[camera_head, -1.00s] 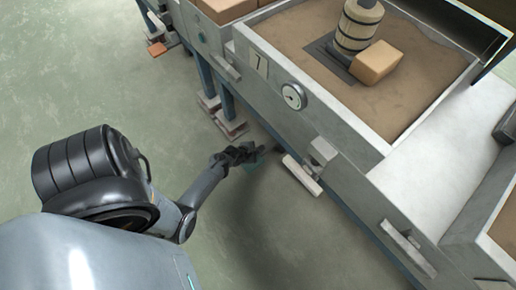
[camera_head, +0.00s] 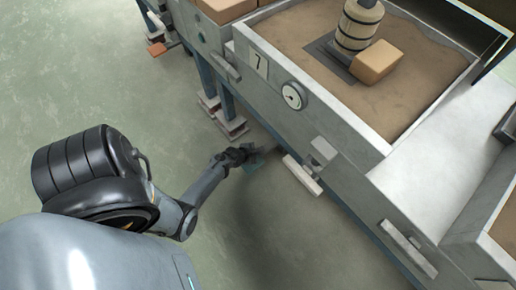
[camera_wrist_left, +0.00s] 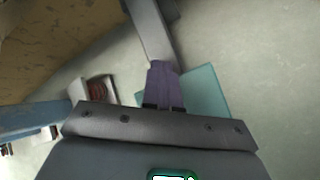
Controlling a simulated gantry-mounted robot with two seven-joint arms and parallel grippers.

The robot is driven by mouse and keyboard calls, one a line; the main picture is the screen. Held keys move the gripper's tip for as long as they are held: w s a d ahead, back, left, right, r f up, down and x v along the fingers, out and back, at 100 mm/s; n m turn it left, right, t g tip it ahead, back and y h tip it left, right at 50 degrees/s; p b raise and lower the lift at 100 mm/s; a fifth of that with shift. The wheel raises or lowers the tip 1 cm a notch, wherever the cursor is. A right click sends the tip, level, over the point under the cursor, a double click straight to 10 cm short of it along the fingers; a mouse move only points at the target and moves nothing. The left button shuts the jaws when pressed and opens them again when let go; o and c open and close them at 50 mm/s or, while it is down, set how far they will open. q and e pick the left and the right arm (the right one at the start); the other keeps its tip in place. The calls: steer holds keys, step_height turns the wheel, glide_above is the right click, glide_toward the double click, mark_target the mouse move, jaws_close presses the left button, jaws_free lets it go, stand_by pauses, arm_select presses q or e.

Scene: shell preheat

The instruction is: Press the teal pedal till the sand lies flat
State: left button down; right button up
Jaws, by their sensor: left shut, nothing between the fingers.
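The teal pedal (camera_head: 254,163) is a flat plate low by the floor in front of the bin numbered 7. My left gripper (camera_head: 253,153) is over it and hides part of it. In the left wrist view the pedal (camera_wrist_left: 208,90) shows as a teal plate behind and to the right of the shut, empty fingers (camera_wrist_left: 164,78). I cannot tell whether the fingertips touch it. The sand (camera_head: 423,82) in bin 7 looks gently uneven. My right gripper is out of view.
The bin's grey front wall (camera_head: 270,105) carries a round dial (camera_head: 293,95). A pale bar (camera_head: 302,174) juts out just right of my gripper. Stacked feet (camera_head: 232,126) stand beyond it. The green floor to the left is open.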

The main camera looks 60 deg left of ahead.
arm_select(q)
steer(key=shift+f, duration=0.65)
steer(key=shift+s+f, duration=0.1)
steer(key=shift+f, duration=0.4)
stand_by(0.6)
steer(key=shift+f, duration=0.4)
stand_by(0.5)
steer(key=shift+r+p, duration=1.1)
step_height(320, 180, up, 3)
steer(key=p, duration=0.3)
steer(key=shift+f, duration=0.1)
steer(key=shift+s+r+p, duration=0.2)
steer(key=shift+r+p, duration=0.2)
steer(key=shift+p, duration=0.05)
steer(key=shift+w+r, duration=0.1)
steer(key=shift+w, duration=0.15)
